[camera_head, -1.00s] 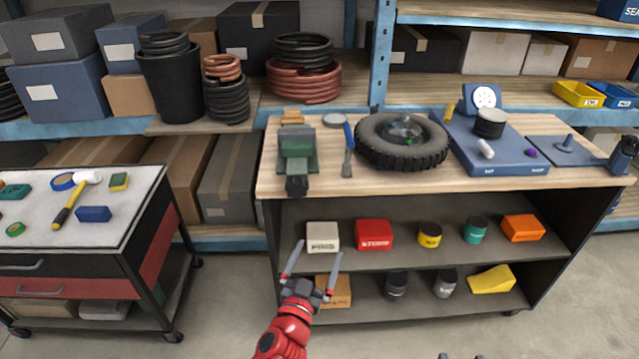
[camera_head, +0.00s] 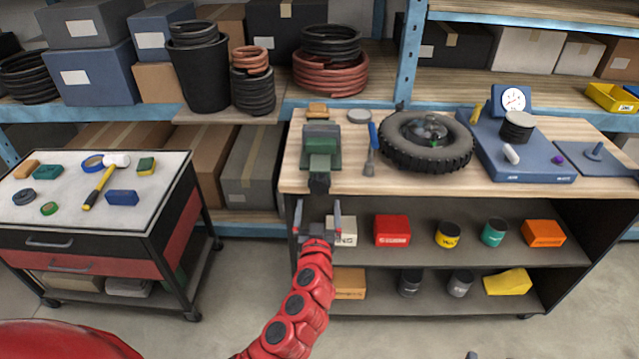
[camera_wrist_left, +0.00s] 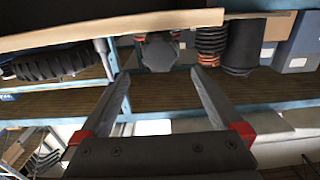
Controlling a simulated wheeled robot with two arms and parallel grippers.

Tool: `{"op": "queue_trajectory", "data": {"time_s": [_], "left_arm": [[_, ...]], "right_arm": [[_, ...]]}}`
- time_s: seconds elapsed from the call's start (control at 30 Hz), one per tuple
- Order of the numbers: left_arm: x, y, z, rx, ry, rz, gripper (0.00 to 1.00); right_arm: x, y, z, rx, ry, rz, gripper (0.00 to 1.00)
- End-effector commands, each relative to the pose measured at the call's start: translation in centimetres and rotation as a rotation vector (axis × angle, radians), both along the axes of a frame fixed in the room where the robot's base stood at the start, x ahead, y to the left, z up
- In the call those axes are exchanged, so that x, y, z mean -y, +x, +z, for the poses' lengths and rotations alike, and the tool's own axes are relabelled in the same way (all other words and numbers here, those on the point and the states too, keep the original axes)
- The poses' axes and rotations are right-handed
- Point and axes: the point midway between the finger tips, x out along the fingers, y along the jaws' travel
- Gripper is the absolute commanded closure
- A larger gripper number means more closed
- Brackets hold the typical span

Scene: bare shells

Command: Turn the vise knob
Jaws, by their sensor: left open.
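A green vise (camera_head: 321,150) stands at the left front of the wooden workbench. Its dark knob (camera_head: 319,182) sticks out over the bench's front edge. In the left wrist view, which appears turned over, the knob (camera_wrist_left: 158,52) is a dark many-sided shape. My left gripper (camera_head: 317,208) is open and empty, just below the knob in the head view. In the left wrist view the open fingers (camera_wrist_left: 160,76) point toward the knob, which lies beyond and between their tips without visible contact. My right gripper is not in view.
On the bench (camera_head: 480,194) are a tire (camera_head: 400,155), a blue-handled tool (camera_head: 372,137) and a blue scale (camera_head: 540,166). Boxes and cans fill the shelves below, close behind my gripper. A tool cart (camera_head: 150,215) stands left, with open floor between it and the bench.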

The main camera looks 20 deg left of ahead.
Motion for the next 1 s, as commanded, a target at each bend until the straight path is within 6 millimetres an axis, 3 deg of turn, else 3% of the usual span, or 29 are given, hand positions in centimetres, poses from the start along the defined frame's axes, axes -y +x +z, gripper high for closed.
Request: {"op": "queue_trajectory", "data": {"time_s": [0.2,0.43,0.93,1.0], "left_arm": [[-1.0,3.7,0.2,-0.001,0.002,0.001,0.00],[-1.8,6.5,0.1,0.000,0.002,-0.001,0.00],[-2.2,7.7,0.0,0.000,0.000,-0.002,0.00],[-2.2,7.7,0.0,0.000,0.001,-0.002,0.09]], "right_arm": [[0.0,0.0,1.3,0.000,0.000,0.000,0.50],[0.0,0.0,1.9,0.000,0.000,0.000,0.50],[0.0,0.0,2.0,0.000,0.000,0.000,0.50],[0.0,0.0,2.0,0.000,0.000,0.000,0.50]]}}
